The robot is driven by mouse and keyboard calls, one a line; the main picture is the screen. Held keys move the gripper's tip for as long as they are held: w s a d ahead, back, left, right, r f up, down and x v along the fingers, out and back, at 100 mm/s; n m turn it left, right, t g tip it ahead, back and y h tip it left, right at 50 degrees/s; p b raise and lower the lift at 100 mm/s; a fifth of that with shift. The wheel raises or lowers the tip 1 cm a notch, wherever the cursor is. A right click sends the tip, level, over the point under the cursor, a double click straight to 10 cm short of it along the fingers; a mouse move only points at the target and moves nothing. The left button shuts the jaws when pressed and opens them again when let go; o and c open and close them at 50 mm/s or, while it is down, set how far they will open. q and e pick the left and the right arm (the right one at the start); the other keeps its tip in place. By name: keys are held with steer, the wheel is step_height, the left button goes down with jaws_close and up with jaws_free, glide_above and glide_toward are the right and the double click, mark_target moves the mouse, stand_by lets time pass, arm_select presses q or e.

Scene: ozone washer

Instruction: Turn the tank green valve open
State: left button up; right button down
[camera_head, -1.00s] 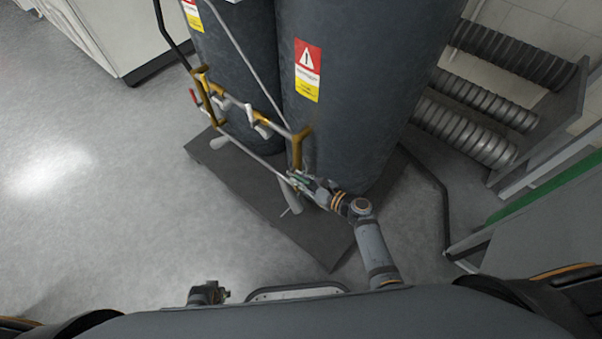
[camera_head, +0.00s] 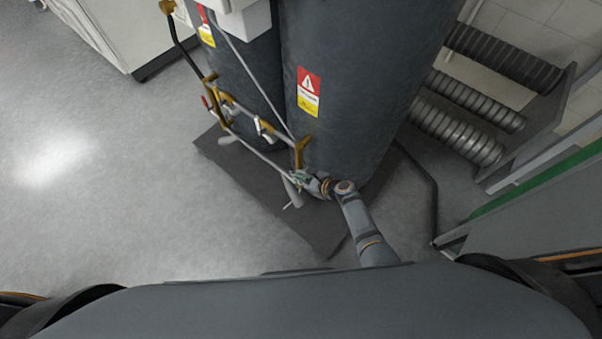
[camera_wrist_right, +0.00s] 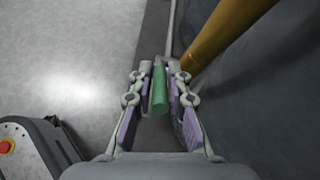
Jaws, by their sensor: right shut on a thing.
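The green valve handle (camera_wrist_right: 158,91) sits between the purple-padded fingers of my right gripper (camera_wrist_right: 157,95) in the right wrist view. The gripper is shut on it. In the head view my right gripper (camera_head: 303,178) is at the lower right end of the brass and grey pipework, in front of the right dark tank (camera_head: 352,90). The handle is small and mostly covered by the gripper there. My left gripper does not show in the current frames.
Brass pipework (camera_head: 303,150) stands close beside my right gripper. A red-handled valve (camera_head: 206,101) and a white-handled valve (camera_head: 264,127) are further left. The tanks stand on a dark base plate (camera_head: 318,232). Ribbed hoses (camera_head: 470,92) are at right. The floor at left is clear.

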stand_by(0.5)
steer(key=c, duration=1.3)
jaws_free()
